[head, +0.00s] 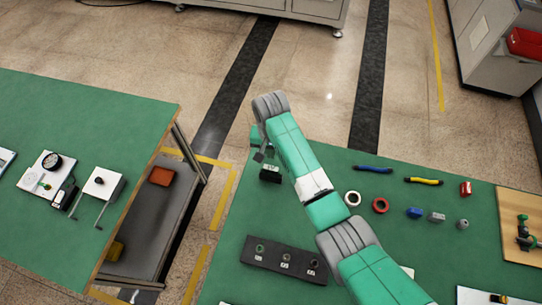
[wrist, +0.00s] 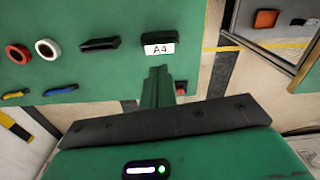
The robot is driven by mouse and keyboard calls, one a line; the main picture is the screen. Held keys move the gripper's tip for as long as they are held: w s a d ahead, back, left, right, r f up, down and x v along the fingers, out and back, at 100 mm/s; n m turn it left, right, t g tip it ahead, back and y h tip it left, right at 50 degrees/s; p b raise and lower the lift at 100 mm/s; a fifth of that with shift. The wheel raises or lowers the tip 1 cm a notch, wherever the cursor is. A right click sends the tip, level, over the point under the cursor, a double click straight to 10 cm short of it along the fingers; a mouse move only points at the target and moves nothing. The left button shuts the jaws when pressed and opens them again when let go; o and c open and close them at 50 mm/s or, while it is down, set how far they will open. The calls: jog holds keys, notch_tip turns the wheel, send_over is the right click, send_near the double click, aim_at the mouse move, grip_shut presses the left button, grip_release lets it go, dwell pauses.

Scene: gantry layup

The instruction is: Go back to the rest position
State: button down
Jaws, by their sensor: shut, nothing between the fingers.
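My gripper (head: 259,155) hangs over the far left part of the right-hand green table (head: 235,225) in the head view, partly hidden by my arm. In the wrist view its green fingers (wrist: 158,72) are together and hold nothing. A black block with a white A4 label (wrist: 158,43) lies just beyond the fingertips in that view, apart from them as far as I can tell. In the head view a small dark block (head: 270,173) sits on the table just below the gripper.
White (head: 352,198) and red (head: 381,205) rings, blue (head: 373,169) and yellow (head: 424,181) tools lie to the right. A second green table (head: 80,115) stands left, across a gap with a grey shelf (head: 150,205).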

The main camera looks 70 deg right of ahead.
jog(key=shift+r, duration=1.75)
